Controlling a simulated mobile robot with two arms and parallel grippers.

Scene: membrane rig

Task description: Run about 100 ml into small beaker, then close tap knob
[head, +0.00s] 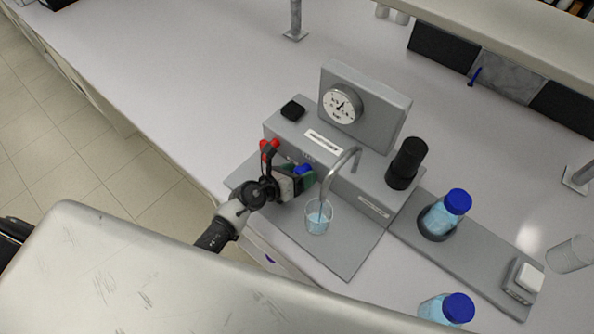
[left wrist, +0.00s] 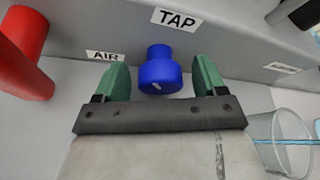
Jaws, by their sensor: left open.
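The blue tap knob (left wrist: 161,72) sits under the TAP label on the front of the grey rig, and in the head view its top (head: 303,169) shows beside my gripper. My left gripper (head: 303,182) is open, with its green fingers (left wrist: 163,85) on either side of the knob, a gap showing at each side. The small beaker (head: 319,216) stands upright on the grey base under the curved metal spout (head: 345,158). It holds some pale blue liquid; its level against any marks is too small to read. My right gripper is not in view.
A red handle (left wrist: 25,50) is left of the knob, near the AIR label. A dial gauge (head: 342,104) is on the rig. A black cylinder (head: 407,163) and blue-capped bottles (head: 446,212) stand to the right. The bench behind the rig is largely clear.

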